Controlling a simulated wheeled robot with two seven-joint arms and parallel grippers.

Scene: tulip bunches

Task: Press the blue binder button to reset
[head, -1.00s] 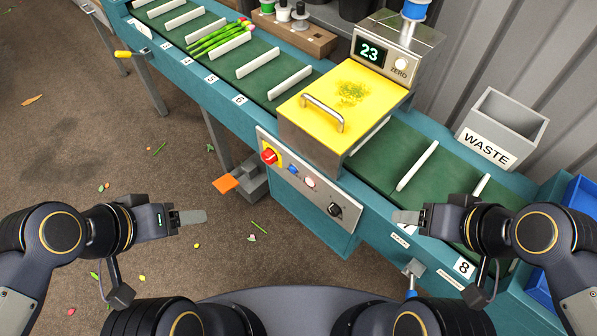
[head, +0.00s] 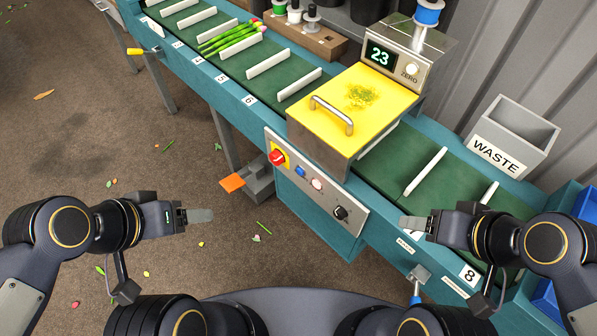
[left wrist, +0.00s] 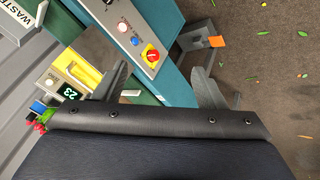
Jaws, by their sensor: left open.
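The blue button (head: 300,171) sits on the grey control panel (head: 327,192) on the front of the teal bench, between a red knob (head: 277,157) and a white button (head: 317,184). In the left wrist view the blue button (left wrist: 135,41) is near the top centre, beyond my left fingers. My left gripper (head: 200,216) is open and empty, out over the floor to the left of the panel and apart from it. My right gripper (head: 412,222) is to the right of the panel, near the bench's front edge; its finger gap is hidden.
A yellow-lidded box (head: 345,112) with a handle stands above the panel; its display (head: 380,56) reads 23. Tulips (head: 230,37) lie on the slatted green belt. A waste bin (head: 512,135) is at right. An orange pedal (head: 232,183) stands near the floor below the bench.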

